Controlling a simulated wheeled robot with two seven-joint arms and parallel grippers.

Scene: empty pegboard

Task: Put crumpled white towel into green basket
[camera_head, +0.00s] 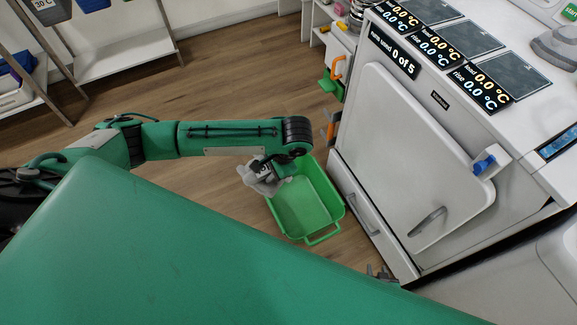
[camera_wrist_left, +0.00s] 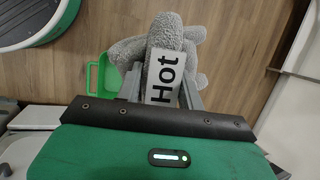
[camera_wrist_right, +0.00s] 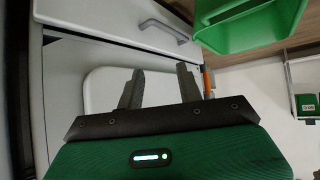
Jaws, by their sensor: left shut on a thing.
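The basket floor in view is bare. My right gripper (camera_wrist_right: 160,70) is open and empty, with part of the basket (camera_wrist_right: 250,30) above and right of it.
A white machine (camera_head: 395,150) with a door and a drawer handle stands right of the basket. Orange and green handled items (camera_head: 333,80) hang on its side. Wood floor (camera_head: 215,95) is clear behind my left arm. White shelves (camera_head: 125,55) stand far left.

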